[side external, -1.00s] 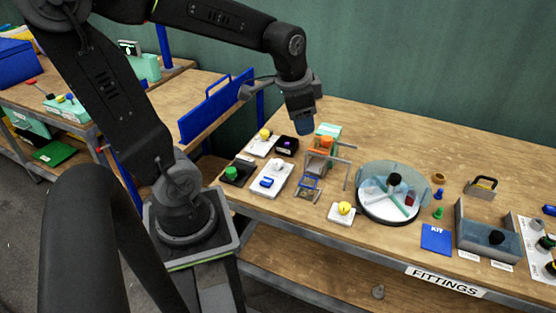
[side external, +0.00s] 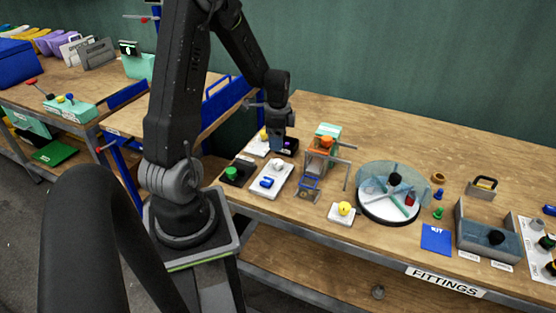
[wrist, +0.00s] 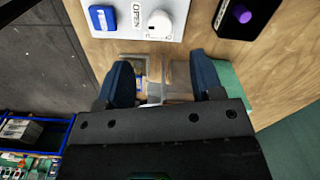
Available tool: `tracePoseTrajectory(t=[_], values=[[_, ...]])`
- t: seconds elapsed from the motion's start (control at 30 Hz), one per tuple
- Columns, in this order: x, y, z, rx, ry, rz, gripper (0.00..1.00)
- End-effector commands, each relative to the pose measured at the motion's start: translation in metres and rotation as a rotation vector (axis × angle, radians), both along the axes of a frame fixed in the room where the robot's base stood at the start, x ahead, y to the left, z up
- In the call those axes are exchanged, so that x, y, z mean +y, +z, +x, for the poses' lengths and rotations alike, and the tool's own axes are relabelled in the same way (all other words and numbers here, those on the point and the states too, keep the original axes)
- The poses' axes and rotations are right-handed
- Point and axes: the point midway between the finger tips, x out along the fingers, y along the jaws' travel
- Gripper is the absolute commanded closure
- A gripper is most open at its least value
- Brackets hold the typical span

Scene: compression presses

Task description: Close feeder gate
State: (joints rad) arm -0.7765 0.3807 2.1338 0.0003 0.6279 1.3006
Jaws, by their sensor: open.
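The feeder (side external: 318,165) is a grey metal frame with an orange part and a green block at its back. A small blue-edged gate piece (side external: 310,183) sits low at its front; I cannot tell how far open it is. My gripper (side external: 277,143) points down, left of the feeder and above the bench. In the wrist view my open gripper (wrist: 162,82) has its two dark blue fingers spread, with part of the grey feeder frame (wrist: 158,60) visible below, between them. Nothing is held. My gripper body hides the lower part of that view.
A white panel (side external: 285,184) with a blue switch, white knob and OPEN label lies left of the feeder. A black box with a purple button (wrist: 243,14) stands near it. A yellow-button box (side external: 340,217) and round clear-covered dial (side external: 371,210) are to the right.

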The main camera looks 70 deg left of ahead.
Motion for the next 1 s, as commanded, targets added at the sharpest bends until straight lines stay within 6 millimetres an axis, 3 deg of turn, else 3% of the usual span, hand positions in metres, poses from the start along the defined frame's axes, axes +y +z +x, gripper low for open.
tracePoseTrajectory(t=[0.2, 0.4, 0.87, 1.0], values=[[-0.001, -0.046, -0.001, 0.004, 0.0, -0.003, 0.4], [0.0, -0.074, 0.0, 0.002, 0.0, -0.001, 0.4], [0.0, -0.085, 0.0, -0.001, 0.001, 0.001, 0.4], [0.0, -0.085, 0.0, -0.001, 0.001, 0.001, 0.53]])
